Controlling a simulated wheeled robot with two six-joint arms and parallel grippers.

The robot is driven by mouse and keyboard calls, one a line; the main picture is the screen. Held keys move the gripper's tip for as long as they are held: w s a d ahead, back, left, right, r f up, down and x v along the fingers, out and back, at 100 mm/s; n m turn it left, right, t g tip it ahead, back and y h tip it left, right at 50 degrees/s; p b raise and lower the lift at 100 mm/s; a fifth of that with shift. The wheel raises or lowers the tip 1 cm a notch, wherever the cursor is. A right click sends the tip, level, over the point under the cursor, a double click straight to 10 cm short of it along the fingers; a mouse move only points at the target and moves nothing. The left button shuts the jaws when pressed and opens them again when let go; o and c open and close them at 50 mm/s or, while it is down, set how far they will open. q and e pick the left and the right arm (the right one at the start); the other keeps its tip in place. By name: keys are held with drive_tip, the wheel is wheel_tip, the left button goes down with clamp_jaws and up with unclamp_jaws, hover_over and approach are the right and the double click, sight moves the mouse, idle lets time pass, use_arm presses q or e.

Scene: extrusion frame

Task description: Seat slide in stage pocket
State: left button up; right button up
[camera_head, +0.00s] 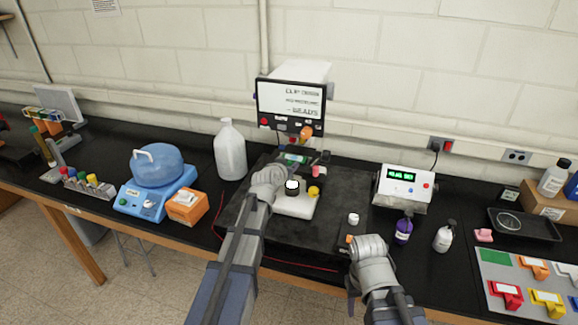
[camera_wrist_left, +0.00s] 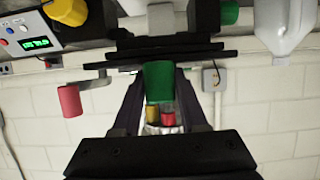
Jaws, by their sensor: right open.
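The microscope with a screen (camera_head: 291,103) stands at the back of a dark mat. My left gripper (camera_head: 275,178) reaches in at its stage area and hides much of it. In the left wrist view its two dark fingers (camera_wrist_left: 162,85) point at dark stage plates (camera_wrist_left: 170,55), with a green cylinder (camera_wrist_left: 158,82) showing between them. Yellow and red cylinders show behind. I cannot make out the slide or the pocket, nor whether the fingers hold anything. My right gripper (camera_head: 366,250) is open over the mat's right front, near a small white cup.
The small white cup (camera_head: 353,218) stands on the mat. A white jug (camera_head: 229,150) stands left of the microscope, and a control box with a green display (camera_head: 403,187) stands right. A purple bottle (camera_head: 403,230) and a white bottle (camera_head: 444,237) are right of the mat. The mat's left front is clear.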

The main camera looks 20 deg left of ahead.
use_arm(q)
drive_tip(key=o, duration=0.4)
drive_tip(key=shift+c, duration=0.2)
drive_tip(key=shift+r, duration=0.15)
drive_tip(key=p+v, duration=0.5)
drive_tip(key=v, duration=0.7)
drive_tip(key=s+d+f+m+g+h, duration=0.25)
drive_tip(key=s+d+f+g, duration=0.7)
drive_tip(key=d, duration=0.55)
drive_tip(key=s+d+f+g+y, duration=0.1)
drive_tip(key=s+f+g+y, duration=0.1)
drive_tip(key=s, duration=0.6)
drive_tip(key=s+d+f+g+y, duration=0.1)
drive_tip(key=s+g+y, duration=0.1)
drive_tip(key=s, duration=0.5)
drive_tip(key=shift+s+f+m, duration=0.35)
drive_tip(key=shift+s+f, duration=0.05)
